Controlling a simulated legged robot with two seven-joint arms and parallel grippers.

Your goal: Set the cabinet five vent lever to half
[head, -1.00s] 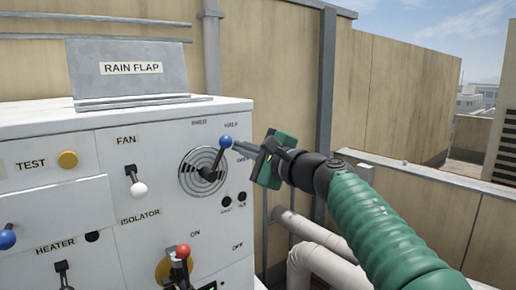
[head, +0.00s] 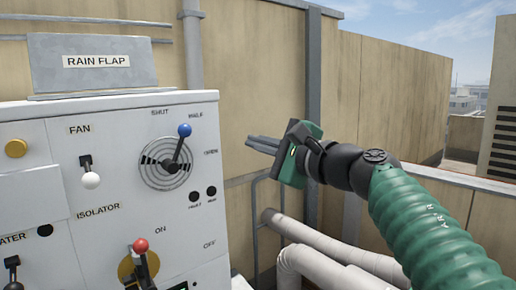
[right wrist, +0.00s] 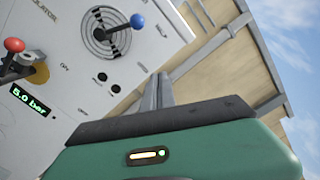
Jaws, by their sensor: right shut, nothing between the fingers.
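The vent lever (head: 179,147) has a dark arm and a blue knob and sits on a round slotted vent (head: 150,175) on the white cabinet (head: 115,230). It tilts up and slightly right, pointing close to the HALF mark (head: 196,115), between SHUT and OPEN. The lever's blue knob also shows in the right wrist view (right wrist: 137,20). My right gripper (head: 249,143) is shut and empty, to the right of the lever and apart from it. Its closed fingers (right wrist: 160,90) point toward the cabinet side. My left gripper is not in view. No cabinet number is readable.
A white FAN lever (head: 90,180) and a red-knobbed ISOLATOR lever (head: 141,247) are on the same panel. A RAIN FLAP plate (head: 95,65) stands on top. Pale pipes (head: 325,245) run at the lower right. Free air lies between gripper and panel.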

